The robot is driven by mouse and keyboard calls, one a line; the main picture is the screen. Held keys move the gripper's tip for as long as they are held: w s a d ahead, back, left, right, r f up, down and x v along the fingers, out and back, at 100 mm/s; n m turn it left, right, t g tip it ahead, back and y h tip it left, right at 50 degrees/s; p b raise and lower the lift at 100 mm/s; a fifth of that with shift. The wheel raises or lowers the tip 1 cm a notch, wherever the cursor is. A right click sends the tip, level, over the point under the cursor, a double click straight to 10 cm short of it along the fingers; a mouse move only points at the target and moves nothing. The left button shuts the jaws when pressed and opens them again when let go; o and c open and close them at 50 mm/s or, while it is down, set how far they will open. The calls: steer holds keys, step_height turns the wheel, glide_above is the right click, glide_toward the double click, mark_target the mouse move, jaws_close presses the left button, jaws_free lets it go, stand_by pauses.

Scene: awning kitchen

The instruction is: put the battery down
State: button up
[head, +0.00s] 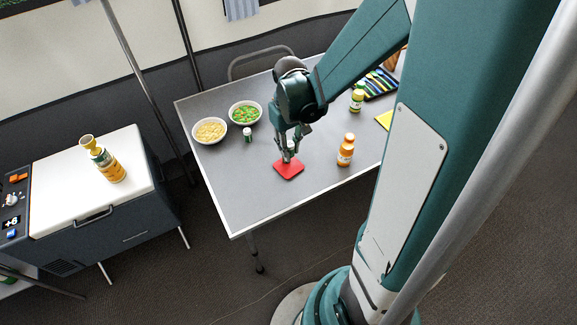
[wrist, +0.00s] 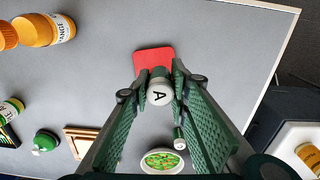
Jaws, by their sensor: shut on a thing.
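My gripper (head: 288,152) is low over a red square pad (head: 289,170) on the grey table. In the wrist view its fingers (wrist: 158,98) are shut on the battery (wrist: 159,92), a pale cylinder seen end-on with a black letter A on it. The red pad (wrist: 153,58) shows just beyond the fingertips. The fingers hide much of the battery in the head view, and I cannot tell whether it touches the pad.
An orange bottle (head: 346,150) stands right of the pad. A small green-and-white cylinder (head: 247,134), a bowl of green pieces (head: 245,113) and a bowl of pasta (head: 209,131) are to the left. A green-capped bottle (head: 357,100) is farther back. The table's front is clear.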

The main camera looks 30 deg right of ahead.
steer(key=shift+d+m, duration=0.2)
steer(key=shift+m, duration=1)
steer(key=b, duration=0.2)
glide_above(291, 171)
steer(key=shift+w+f, duration=0.1)
steer(key=shift+f, duration=2.8)
steer(key=shift+f+b, duration=0.55)
steer(key=shift+f, duration=1.55)
steer(key=shift+f, duration=0.15)
steer(key=o, duration=1)
